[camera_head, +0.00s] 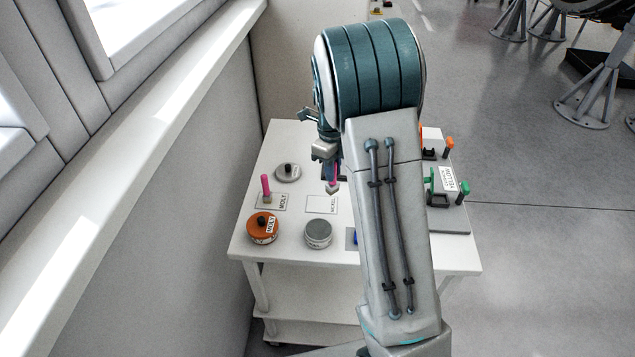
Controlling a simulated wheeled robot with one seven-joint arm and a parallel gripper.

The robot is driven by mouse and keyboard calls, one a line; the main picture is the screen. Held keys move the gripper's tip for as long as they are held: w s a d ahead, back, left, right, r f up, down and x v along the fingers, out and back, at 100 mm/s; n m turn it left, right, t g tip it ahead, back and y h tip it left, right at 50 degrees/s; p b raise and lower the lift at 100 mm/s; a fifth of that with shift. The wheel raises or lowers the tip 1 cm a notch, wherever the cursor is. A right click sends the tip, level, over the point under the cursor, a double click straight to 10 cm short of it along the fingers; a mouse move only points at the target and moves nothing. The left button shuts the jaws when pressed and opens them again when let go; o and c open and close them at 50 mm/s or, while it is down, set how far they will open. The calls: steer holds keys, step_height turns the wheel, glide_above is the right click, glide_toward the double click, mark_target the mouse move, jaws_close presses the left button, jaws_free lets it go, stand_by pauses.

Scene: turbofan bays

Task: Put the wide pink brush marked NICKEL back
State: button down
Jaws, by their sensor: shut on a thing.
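My gripper (330,165) is partly hidden behind my arm. It is shut on a pink-handled brush (335,176), which hangs with its pale bristle end down, just above or at the back right of a white outlined label (321,205). The label seems to read NICKEL, and no brush lies on it. I cannot tell from this view whether the bristles touch the table. The marking on the held brush cannot be read. A second pink brush (266,186) stands upright on the label marked MOLY (280,202), left of the NICKEL label.
The white table (345,250) holds an orange tin marked MOLY (262,230), a grey tin (318,233) and a grey lid with a black knob (288,172). Right of my arm stand a white box (447,181) and green and orange-handled items. A wall runs along the left.

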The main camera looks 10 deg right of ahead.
steer(key=shift+w+a+f+p, duration=0.3)
steer(key=shift+a+f, duration=0.3)
steer(key=shift+f, duration=0.5)
steer(key=shift+w+a+f+p, duration=0.35)
steer(key=shift+a+f, duration=0.2)
steer(key=shift+f, duration=0.5)
steer(key=shift+w+a+f+p, duration=0.3)
steer(key=shift+a+f, duration=0.3)
steer(key=shift+f, duration=0.5)
steer(key=shift+f, duration=0.2)
steer(key=c, duration=1.4)
jaws_free()
steer(key=shift+o, duration=0.2)
steer(key=shift+r, duration=0.15)
